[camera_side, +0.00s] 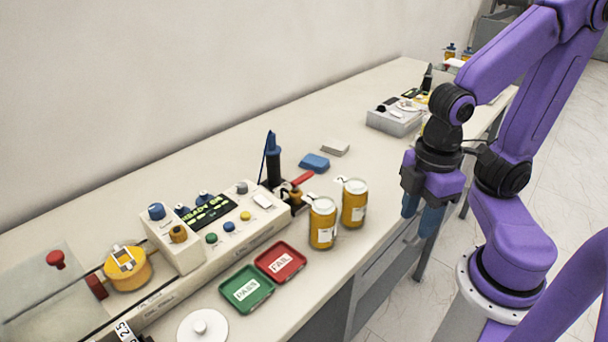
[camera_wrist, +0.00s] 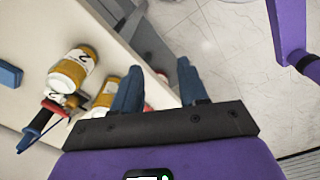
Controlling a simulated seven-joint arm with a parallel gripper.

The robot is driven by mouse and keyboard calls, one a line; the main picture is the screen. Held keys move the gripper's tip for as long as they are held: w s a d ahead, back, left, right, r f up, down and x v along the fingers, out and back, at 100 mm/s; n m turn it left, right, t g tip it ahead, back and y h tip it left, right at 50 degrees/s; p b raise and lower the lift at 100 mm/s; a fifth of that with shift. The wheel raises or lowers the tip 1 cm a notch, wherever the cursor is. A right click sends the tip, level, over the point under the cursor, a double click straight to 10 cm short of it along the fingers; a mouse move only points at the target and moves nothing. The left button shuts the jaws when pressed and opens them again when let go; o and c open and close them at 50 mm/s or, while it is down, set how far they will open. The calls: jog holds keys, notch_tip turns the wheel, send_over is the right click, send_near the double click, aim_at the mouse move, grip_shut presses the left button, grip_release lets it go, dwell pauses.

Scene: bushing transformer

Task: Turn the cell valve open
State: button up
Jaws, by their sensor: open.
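The cell valve (camera_side: 294,192) is a brass-coloured body with a red lever, at the right end of the long beige test unit. Its lever slants up to the right in the side view. In the wrist view a red lever (camera_wrist: 54,106) shows at the left, partly crowded by nearby parts. My gripper (camera_side: 420,212) points down past the front edge of the bench, to the right of the valve and the jars. In the wrist view my gripper (camera_wrist: 160,72) is open with nothing between its blue fingers.
Two amber jars (camera_side: 323,224) (camera_side: 354,204) with white lids stand between the valve and my gripper. A green PASS tray (camera_side: 246,308) and a red FAIL tray (camera_side: 281,280) lie in front of the unit. A blue block (camera_side: 315,163) and grey box (camera_side: 394,119) sit behind.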

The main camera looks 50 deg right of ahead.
jog(key=w+a+r+n, duration=0.1)
jog(key=w+a+r, duration=0.25)
jog(key=w, duration=0.45)
notch_tip(320, 180, up, 7)
jog(key=n, duration=0.4)
send_over(306, 174)
notch_tip(306, 174, down, 18)
jog(key=shift+r, duration=0.15)
grip_shut()
